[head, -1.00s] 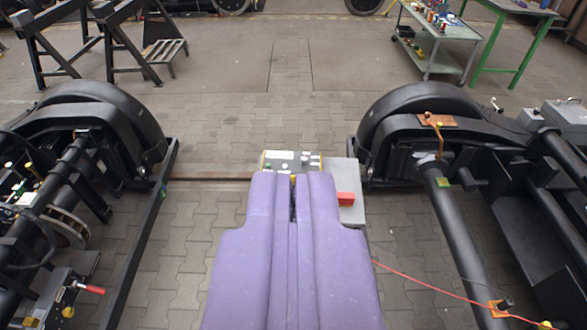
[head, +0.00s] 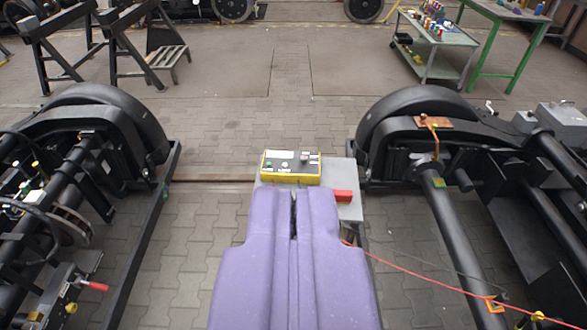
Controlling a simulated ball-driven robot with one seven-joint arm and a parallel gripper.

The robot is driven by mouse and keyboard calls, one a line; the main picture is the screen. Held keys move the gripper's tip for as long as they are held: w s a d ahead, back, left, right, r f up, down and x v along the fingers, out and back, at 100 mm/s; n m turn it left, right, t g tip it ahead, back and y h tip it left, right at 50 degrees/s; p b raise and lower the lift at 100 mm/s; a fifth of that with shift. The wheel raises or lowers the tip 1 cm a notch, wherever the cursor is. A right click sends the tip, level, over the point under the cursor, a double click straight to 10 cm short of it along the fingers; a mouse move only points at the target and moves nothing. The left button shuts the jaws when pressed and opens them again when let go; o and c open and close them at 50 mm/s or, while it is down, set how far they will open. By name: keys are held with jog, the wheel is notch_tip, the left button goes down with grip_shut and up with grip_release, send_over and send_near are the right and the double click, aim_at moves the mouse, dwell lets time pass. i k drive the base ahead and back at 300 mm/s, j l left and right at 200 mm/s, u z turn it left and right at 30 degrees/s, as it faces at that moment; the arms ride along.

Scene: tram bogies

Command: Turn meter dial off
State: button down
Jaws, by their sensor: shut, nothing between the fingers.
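The meter (head: 291,168) is a yellow-edged box with a grey top panel, on a light grey stand between the two black bogies. Its panel shows a white label, a green spot and a dark knob, perhaps the dial (head: 305,156); its setting is too small to read. My purple gripper (head: 294,194) is in the lower middle of the view, its fingers together and empty. Its tips appear just in front of the meter's near edge and hide part of the stand. I cannot tell whether they touch anything.
A red block (head: 342,197) lies on the grey stand (head: 352,212), right of my gripper. Black bogies stand left (head: 95,125) and right (head: 420,115). A red cable (head: 420,274) runs to the right bogie. Paved floor (head: 270,120) beyond the meter is clear.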

aim_at(303, 159)
jog(key=i+z, duration=0.1)
jog(key=i, duration=0.45)
jog(key=i+z, duration=0.1)
jog(key=i, duration=0.45)
jog(key=i+j+z, duration=0.1)
jog(key=i, duration=0.45)
jog(key=i+j+z, duration=0.15)
jog(key=i, duration=0.4)
jog(key=i+j+z, duration=0.1)
jog(key=i, duration=0.45)
jog(key=j, duration=0.1)
